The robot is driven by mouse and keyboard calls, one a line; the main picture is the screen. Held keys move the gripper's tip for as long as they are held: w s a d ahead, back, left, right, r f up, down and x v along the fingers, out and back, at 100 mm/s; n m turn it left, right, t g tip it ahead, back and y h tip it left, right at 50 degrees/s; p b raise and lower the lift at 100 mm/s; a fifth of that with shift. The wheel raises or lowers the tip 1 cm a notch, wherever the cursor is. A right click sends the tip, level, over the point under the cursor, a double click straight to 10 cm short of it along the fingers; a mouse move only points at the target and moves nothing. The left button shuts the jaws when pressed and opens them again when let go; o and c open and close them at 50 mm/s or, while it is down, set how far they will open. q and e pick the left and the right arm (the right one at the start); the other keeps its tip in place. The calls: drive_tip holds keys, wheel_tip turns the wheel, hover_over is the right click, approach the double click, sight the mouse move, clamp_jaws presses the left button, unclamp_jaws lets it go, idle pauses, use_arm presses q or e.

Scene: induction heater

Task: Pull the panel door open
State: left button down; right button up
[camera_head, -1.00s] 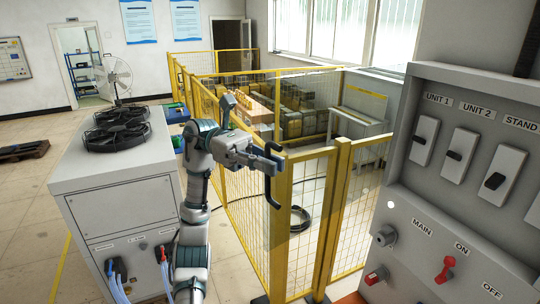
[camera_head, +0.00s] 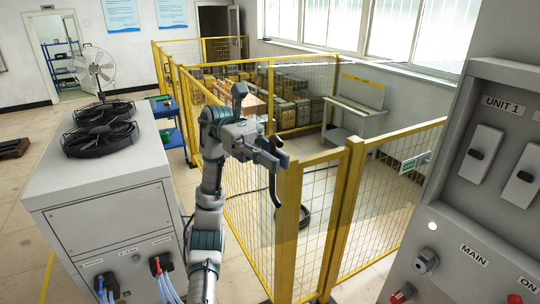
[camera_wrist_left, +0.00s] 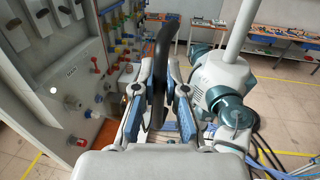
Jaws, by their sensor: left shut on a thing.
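My left gripper (camera_head: 270,160) is shut on a black curved handle (camera_head: 276,188), held in front of the yellow fence in the head view. In the left wrist view the handle (camera_wrist_left: 158,75) stands upright between the two fingers (camera_wrist_left: 158,98). I cannot clearly make out the door surface behind the handle. The grey control panel (camera_head: 451,190), with switches labelled UNIT 1, MAIN and ON, is at the right of the head view, apart from the gripper. It also shows at the left of the wrist view (camera_wrist_left: 50,85). My right gripper is not in view.
A grey cabinet (camera_head: 105,215) with black fans on top and cables in front stands left of my left arm. A yellow mesh fence (camera_head: 345,220) stands behind the gripper. Workbenches (camera_wrist_left: 285,38) line the far wall in the wrist view. Open floor lies at far left.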

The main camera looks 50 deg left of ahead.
use_arm(q)
drive_tip(key=shift+w+a+r, duration=0.1)
drive_tip(key=shift+w+a, duration=0.1)
drive_tip(key=shift+a, duration=0.25)
drive_tip(key=c, duration=1.4)
unclamp_jaws()
drive_tip(key=shift+s+d+r, duration=0.1)
drive_tip(key=shift+d, duration=0.1)
drive_tip(key=shift+o, duration=1)
drive_tip(key=shift+d, duration=0.25)
drive_tip(key=shift+a, duration=0.2)
drive_tip(key=a, duration=1.1)
drive_tip(key=shift+w+a, duration=0.35)
drive_tip(key=shift+a, duration=0.05)
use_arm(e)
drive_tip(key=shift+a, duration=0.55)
